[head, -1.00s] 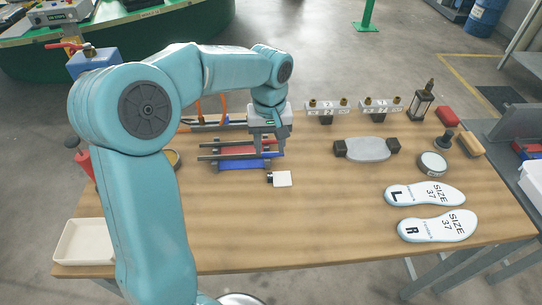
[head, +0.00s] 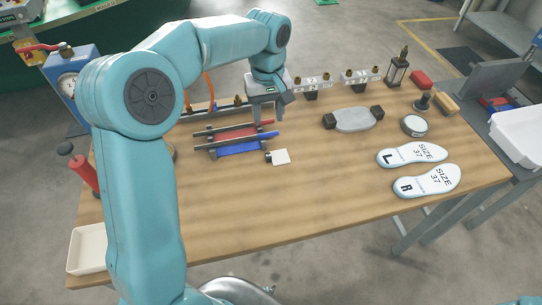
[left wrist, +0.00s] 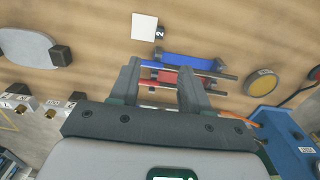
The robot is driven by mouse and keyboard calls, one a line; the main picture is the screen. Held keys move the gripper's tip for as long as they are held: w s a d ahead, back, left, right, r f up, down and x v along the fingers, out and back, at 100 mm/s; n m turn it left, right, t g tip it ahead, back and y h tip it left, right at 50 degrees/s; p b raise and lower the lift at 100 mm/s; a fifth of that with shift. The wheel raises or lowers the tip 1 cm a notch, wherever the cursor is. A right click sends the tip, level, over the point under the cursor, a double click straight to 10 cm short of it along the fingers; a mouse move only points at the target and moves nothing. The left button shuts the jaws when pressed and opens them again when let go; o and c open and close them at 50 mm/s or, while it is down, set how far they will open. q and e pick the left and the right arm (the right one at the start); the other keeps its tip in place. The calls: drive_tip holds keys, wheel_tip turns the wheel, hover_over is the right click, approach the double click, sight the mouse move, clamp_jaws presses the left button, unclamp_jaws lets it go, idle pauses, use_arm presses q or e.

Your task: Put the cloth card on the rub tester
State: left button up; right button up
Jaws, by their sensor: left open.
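The white square that looks like the cloth card (head: 281,157) lies flat on the table, with a small black block at its left edge. It also shows at the top of the left wrist view (left wrist: 144,27). Just behind it is a low frame with dark rails and red and blue bars (head: 238,149), also in the left wrist view (left wrist: 190,62); I cannot tell if this is the rub tester. My left gripper (head: 267,119) is open and empty, above the frame's back right end, apart from the card. My right gripper is out of view.
A grey oval pad (head: 355,120) between two black blocks stands right of the frame. Two insoles (head: 425,181) lie at the right. A white tray (head: 87,250) is at the front left. A red-handled tool (head: 80,170) stands at the left edge. The front middle table is clear.

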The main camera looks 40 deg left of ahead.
use_arm(q)
hover_over(269, 155)
wheel_tip(269, 155, down, 10)
drive_tip(key=shift+d, duration=0.15)
drive_tip(key=f, duration=0.2)
drive_tip(key=f+p, duration=0.1)
drive_tip(key=f, duration=0.2)
drive_tip(key=shift+a+f, duration=0.2)
drive_tip(key=shift+f, duration=0.05)
drive_tip(key=shift+s, duration=0.1)
clamp_jaws()
